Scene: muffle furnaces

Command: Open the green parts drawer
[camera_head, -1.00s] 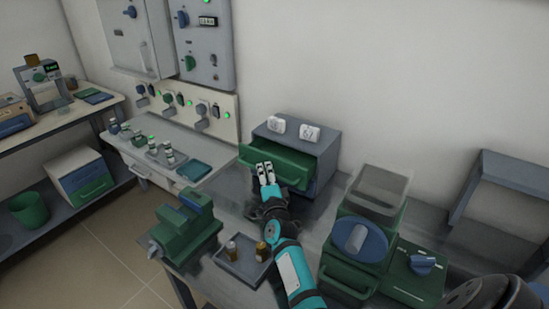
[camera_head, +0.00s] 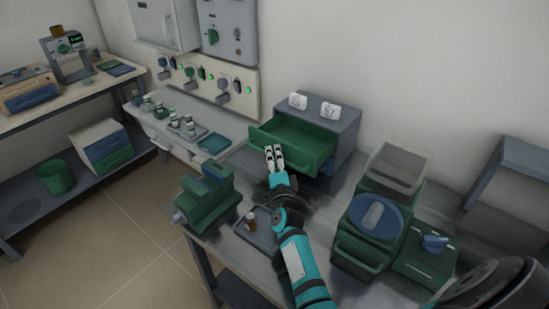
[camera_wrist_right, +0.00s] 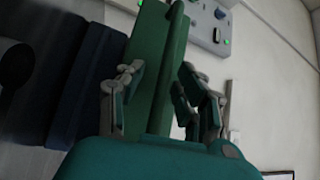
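The green parts drawer (camera_head: 292,142) stands well out of its grey-blue cabinet (camera_head: 338,128), its empty inside showing in the head view. My right gripper (camera_head: 274,152) is at the drawer's front edge, reaching up from below on the turquoise arm. In the right wrist view, the green drawer front (camera_wrist_right: 165,70) rises between the two fingers of my right gripper (camera_wrist_right: 160,95). The fingers look closed on it, though the exact contact is partly hidden. My left gripper is not in view.
A green vise (camera_head: 207,197) and a small tray with a brown bottle (camera_head: 251,221) are left of my arm. A green machine with a blue round top (camera_head: 375,217) stands right. A wall closes the back.

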